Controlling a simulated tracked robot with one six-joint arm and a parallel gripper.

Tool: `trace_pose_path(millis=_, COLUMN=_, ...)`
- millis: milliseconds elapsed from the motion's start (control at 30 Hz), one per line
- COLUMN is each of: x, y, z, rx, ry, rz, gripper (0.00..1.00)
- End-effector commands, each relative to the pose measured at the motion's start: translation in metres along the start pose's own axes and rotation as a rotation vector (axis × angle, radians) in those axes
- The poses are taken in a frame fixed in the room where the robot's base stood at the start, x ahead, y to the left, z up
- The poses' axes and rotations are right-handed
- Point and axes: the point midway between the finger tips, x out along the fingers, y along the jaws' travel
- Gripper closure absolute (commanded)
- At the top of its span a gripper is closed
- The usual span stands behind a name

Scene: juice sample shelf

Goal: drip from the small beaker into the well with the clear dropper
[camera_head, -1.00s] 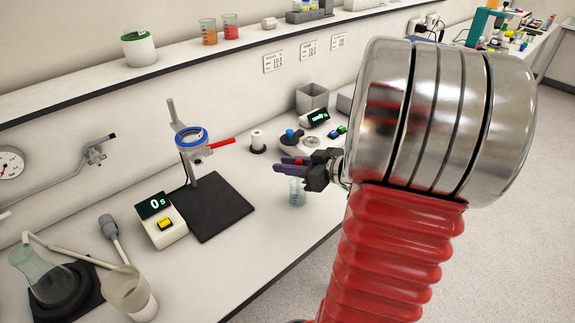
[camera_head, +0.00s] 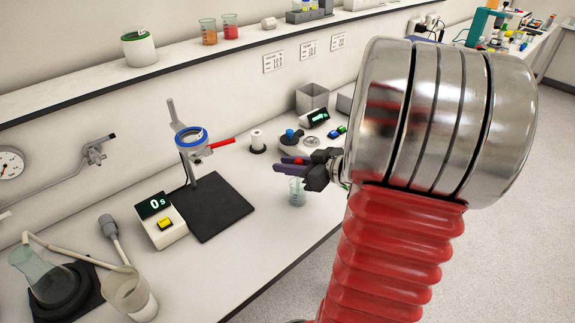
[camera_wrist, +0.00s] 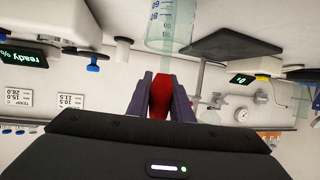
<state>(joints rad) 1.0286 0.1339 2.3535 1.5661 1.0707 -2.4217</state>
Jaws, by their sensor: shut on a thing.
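My gripper (camera_head: 290,166) is shut on a red bulb (camera_wrist: 160,97), which sits between its two purple fingers. A small clear beaker (camera_head: 297,194) with a graduated scale stands on the bench just below the fingers. In the wrist view the beaker (camera_wrist: 172,25) lies straight beyond the bulb. Whether the dropper's tip is inside the beaker cannot be told. A pale meter with a round light disc (camera_head: 311,142) stands behind the gripper; I cannot make out a well on it for certain.
A ring stand (camera_head: 190,137) with a black base plate (camera_head: 218,209) stands left of the beaker. A timer (camera_head: 160,225) reads 0 s. A flask (camera_head: 40,272) and a pale cup (camera_head: 130,295) are front left. A lit display (camera_head: 316,117) and grey bin (camera_head: 311,97) stand behind.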

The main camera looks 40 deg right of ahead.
Motion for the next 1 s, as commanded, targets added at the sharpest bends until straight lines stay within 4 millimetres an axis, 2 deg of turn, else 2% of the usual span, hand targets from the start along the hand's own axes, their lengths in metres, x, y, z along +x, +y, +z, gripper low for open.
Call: trace_pose_path(millis=1000, x=-0.027, y=0.000, z=-0.065, rx=-0.002, ry=0.001, rz=0.001, gripper=0.89)
